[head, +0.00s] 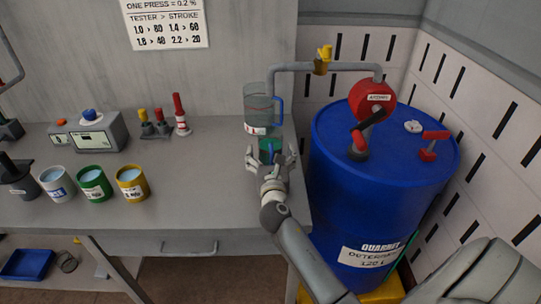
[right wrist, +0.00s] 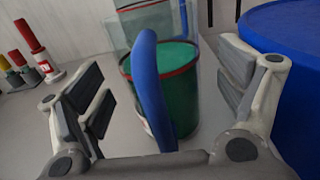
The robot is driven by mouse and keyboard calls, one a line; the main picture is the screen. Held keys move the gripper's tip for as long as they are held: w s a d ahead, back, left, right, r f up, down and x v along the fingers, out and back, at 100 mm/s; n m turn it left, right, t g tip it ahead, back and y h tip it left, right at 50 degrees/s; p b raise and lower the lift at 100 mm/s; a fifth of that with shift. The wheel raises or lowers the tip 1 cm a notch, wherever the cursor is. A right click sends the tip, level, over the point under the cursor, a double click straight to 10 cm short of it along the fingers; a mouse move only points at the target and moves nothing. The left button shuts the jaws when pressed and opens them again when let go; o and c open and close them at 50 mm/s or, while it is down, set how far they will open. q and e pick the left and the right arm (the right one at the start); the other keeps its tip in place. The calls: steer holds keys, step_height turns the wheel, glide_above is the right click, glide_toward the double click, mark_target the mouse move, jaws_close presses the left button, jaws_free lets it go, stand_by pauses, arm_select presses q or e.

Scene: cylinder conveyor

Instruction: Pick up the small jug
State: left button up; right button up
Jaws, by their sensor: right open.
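The small jug (head: 270,144) stands on the worktop near its right end, in front of the large clear jug (head: 256,108) with a blue handle. In the right wrist view the small jug (right wrist: 182,98) looks green with a red ring, a clear upper part and a blue handle facing me. My right gripper (head: 271,158) is open, its fingers on either side of the small jug. In the right wrist view a gap shows between each finger and the jug, and the handle stands between the fingers. The gripper partly hides the jug in the head view. My left gripper is out of view.
A blue drum (head: 375,195) with a red pump stands close to the right. Its grey pipe (head: 320,66) runs above the large jug. Several cups, including a yellow one (head: 132,185), and a tester (head: 92,133) stand left. The worktop between is clear.

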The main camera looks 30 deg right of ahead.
steer(key=shift+x, duration=0.85)
steer(key=shift+s, duration=0.1)
steer(key=shift+c, duration=0.4)
steer(key=c, duration=1)
steer(key=shift+r, duration=0.1)
steer(key=shift+c, duration=1.2)
